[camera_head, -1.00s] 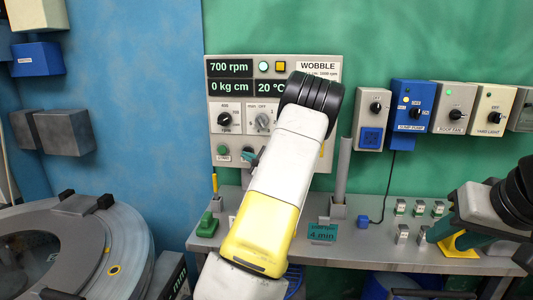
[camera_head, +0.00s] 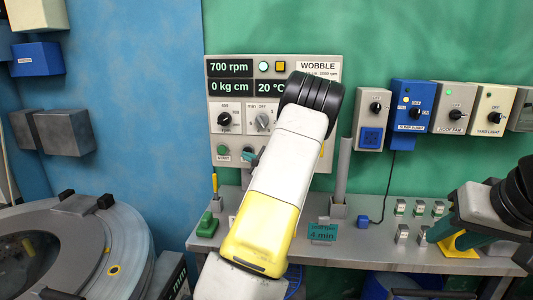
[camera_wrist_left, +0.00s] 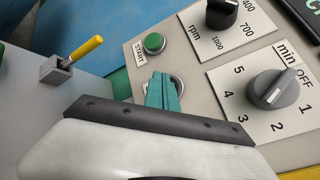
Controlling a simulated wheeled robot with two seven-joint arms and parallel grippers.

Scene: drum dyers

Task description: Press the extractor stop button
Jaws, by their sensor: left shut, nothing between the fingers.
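The grey extractor control panel (camera_head: 235,165) hangs on the green wall, with displays reading 700 rpm, 0 kg cm and 20 °C. Its green START button (camera_head: 222,150) also shows in the left wrist view (camera_wrist_left: 154,43). My left gripper (camera_head: 252,158) is shut and empty at the panel, just right of START. In the left wrist view its teal fingertips (camera_wrist_left: 162,78) cover most of a round metal-rimmed fitting (camera_wrist_left: 179,85), so its button face and label are hidden. I cannot tell whether the fingertips touch it. My right gripper (camera_head: 440,231) is low over the bench at the right; its finger gap is unclear.
Two dials, rpm (camera_wrist_left: 222,12) and min (camera_wrist_left: 272,88), sit right of my left fingers. A yellow-handled lever (camera_wrist_left: 84,48) stands to their left. Switch boxes, including the blue sump pump (camera_head: 411,106), line the wall. Small blocks stand on the bench (camera_head: 375,245). A drum (camera_head: 125,240) is at left.

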